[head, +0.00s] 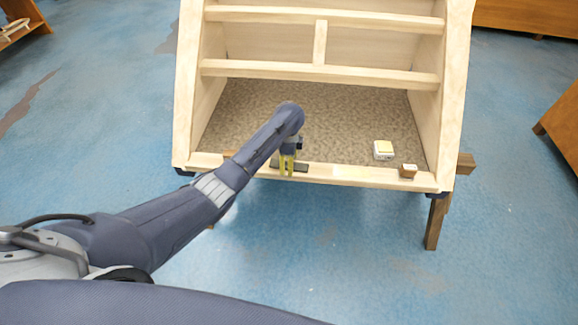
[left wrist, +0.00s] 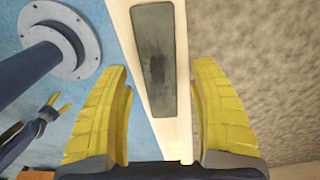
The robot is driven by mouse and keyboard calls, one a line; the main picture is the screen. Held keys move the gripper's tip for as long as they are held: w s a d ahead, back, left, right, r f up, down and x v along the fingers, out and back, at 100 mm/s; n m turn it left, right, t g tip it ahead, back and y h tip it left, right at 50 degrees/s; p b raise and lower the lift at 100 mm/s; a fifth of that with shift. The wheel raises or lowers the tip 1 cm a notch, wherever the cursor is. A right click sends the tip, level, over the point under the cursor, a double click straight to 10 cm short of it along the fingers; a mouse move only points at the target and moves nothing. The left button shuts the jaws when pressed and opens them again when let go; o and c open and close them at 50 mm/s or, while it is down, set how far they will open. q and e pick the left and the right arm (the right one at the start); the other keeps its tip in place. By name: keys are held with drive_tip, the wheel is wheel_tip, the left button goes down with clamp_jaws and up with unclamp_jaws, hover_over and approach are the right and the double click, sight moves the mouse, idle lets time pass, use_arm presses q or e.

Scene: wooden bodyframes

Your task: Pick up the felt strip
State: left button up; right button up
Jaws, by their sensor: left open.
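The felt strip (head: 301,167) is a dark grey, flat rectangle lying on the front rail of the wooden bodyframe (head: 320,68). In the left wrist view the strip (left wrist: 154,62) lies lengthwise on the pale rail, ahead of the gap between the fingers. My left gripper (head: 287,174) points down over the strip and hides its middle in the head view.
A small white and yellow block (head: 383,150) sits on the speckled floor panel (head: 335,120) inside the frame. A small brown block with a pale top (head: 407,171) stands at the rail's right end. Wooden legs (head: 437,222) support the frame. The blue floor in front is clear.

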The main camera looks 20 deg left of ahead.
use_arm(q)
drive_tip(key=shift+f, duration=0.45)
drive_tip(key=c, duration=0.9)
drive_tip(key=shift+c, duration=0.2)
drive_tip(key=shift+r, duration=0.2)
